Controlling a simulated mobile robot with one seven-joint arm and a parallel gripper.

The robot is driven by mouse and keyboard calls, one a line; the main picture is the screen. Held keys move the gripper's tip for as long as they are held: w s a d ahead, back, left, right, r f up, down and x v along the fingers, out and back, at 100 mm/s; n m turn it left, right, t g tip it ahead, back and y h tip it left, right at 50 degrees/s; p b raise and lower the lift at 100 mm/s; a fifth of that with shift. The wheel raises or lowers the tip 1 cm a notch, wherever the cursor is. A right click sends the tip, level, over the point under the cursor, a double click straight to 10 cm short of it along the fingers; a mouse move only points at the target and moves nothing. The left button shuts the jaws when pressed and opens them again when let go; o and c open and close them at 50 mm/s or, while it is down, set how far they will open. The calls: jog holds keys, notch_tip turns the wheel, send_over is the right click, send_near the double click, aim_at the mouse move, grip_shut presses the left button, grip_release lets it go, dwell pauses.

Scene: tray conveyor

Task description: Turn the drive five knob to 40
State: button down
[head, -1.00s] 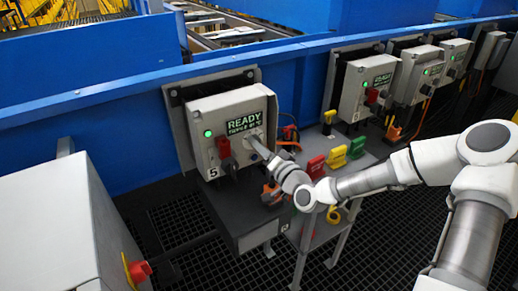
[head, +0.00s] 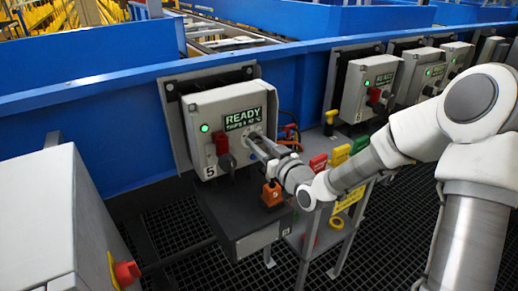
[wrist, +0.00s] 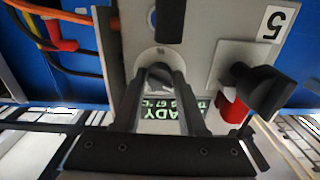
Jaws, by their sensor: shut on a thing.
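The drive five box (head: 212,112) is pale grey, labelled 5, with a lit green light and a display (head: 242,118) reading READY; its smaller second line is hard to read. My gripper (wrist: 160,80) is shut on the knob, one finger on each side. In the head view my gripper (head: 255,139) reaches the lower right of the box face and hides the knob. The knob's setting cannot be read.
A red switch handle (head: 222,144) and a black handle (wrist: 262,92) sit beside the knob. An orange padlock-like piece (head: 271,193) is on the ledge below. Orange cables (wrist: 60,15) run beside the box. Red, yellow and green tags (head: 340,155) stand right. More drive boxes (head: 367,88) line the wall.

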jog(key=shift+n, duration=0.4)
jog(key=c, duration=0.5)
grip_release()
jog(key=p+v, duration=1.2)
jog(key=v, duration=0.5)
jog(key=shift+d, duration=0.2)
jog(key=shift+s+p, duration=0.1)
jog(key=shift+p, duration=0.25)
